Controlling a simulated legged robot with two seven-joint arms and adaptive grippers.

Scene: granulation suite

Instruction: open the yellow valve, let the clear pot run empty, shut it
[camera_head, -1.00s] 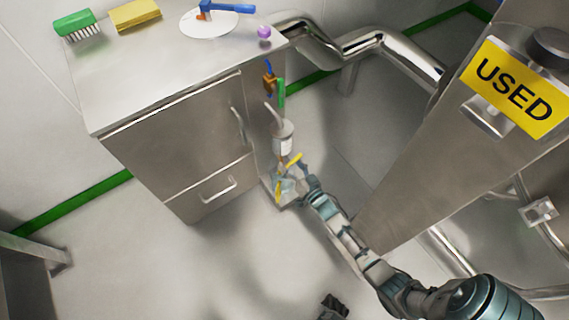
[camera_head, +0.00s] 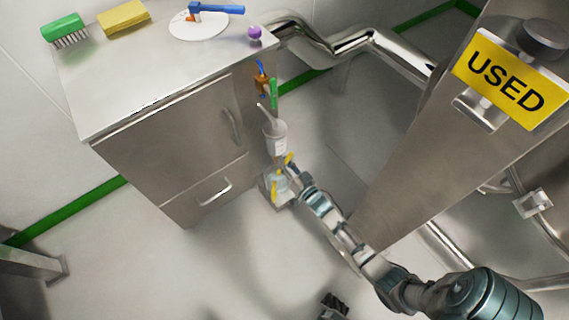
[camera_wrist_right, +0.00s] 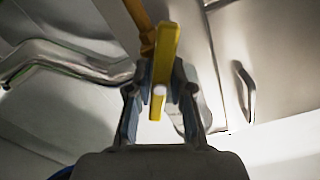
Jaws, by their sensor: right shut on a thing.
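The yellow valve lever (camera_wrist_right: 163,65) stands upright between the two fingers of my right gripper (camera_wrist_right: 160,95) in the right wrist view. The gripper is shut on it. In the head view my right gripper (camera_head: 290,176) is low beside the cabinet's right side, by yellow parts (camera_head: 275,191). A pale, clear-looking pot (camera_head: 275,138) with a white label hangs just above; its fill level cannot be read. The valve body is mostly hidden by the gripper. A dark part at the bottom edge, perhaps my left gripper (camera_head: 334,305), is cut off.
A steel cabinet (camera_head: 170,150) stands left of the pot, with a green brush (camera_head: 64,29), yellow sponge (camera_head: 123,17) and purple ball (camera_head: 254,33) on top. An orange valve with blue and green levers (camera_head: 263,82) is above. A large steel vessel marked USED (camera_head: 507,80) is at right.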

